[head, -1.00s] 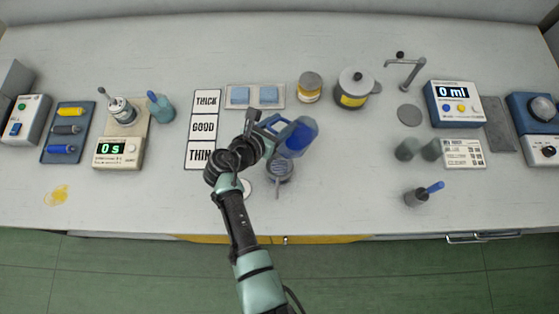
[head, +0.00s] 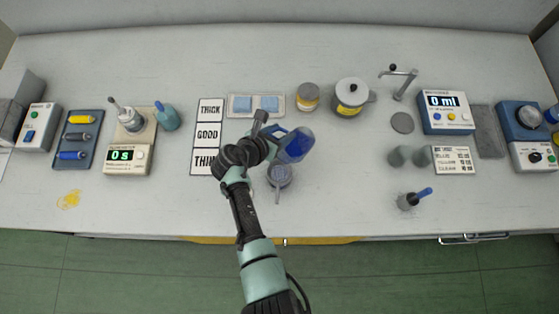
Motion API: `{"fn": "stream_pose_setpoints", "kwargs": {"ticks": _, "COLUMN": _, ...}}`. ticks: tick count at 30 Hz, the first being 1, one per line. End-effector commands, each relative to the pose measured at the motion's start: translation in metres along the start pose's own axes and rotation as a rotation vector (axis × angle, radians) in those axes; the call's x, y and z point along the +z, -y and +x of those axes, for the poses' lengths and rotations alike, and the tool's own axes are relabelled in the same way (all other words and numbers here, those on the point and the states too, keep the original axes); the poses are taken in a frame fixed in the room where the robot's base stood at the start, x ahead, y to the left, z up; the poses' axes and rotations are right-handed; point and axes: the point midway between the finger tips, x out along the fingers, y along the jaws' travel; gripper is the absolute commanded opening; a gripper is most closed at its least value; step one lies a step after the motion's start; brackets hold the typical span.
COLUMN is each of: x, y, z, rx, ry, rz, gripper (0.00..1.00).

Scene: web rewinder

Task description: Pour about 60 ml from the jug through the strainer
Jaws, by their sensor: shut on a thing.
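My gripper (head: 277,135) is shut on the blue jug (head: 298,144), seemingly at its handle side. The jug is held above the bench, tilted, with its body toward the upper right. A round grey strainer (head: 280,177) lies just below the jug in the picture, its handle pointing toward the bench's front edge. I cannot tell what is under the strainer. No stream from the jug is visible. The display unit (head: 445,101) at the right reads 0 ml.
Thick/good/thin cards (head: 207,134) lie left of my arm. Bench between strainer and cups is clear.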

Motion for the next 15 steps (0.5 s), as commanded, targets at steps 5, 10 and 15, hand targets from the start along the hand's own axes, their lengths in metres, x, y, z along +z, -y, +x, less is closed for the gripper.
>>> {"fn": "stream_pose_setpoints", "kwargs": {"ticks": 5, "x": 0.0043, "y": -0.0005, "z": -0.0048, "rx": 0.007, "ry": -0.056, "rz": -0.001, "gripper": 0.0}}
{"fn": "stream_pose_setpoints", "kwargs": {"ticks": 10, "x": 0.0003, "y": -0.001, "z": -0.0006, "rx": 0.01, "ry": -0.088, "rz": 0.0, "gripper": 0.0}}
{"fn": "stream_pose_setpoints", "kwargs": {"ticks": 15, "x": -0.0007, "y": -0.001, "z": 0.0001, "rx": 0.01, "ry": -0.09, "rz": 0.0, "gripper": 0.0}}
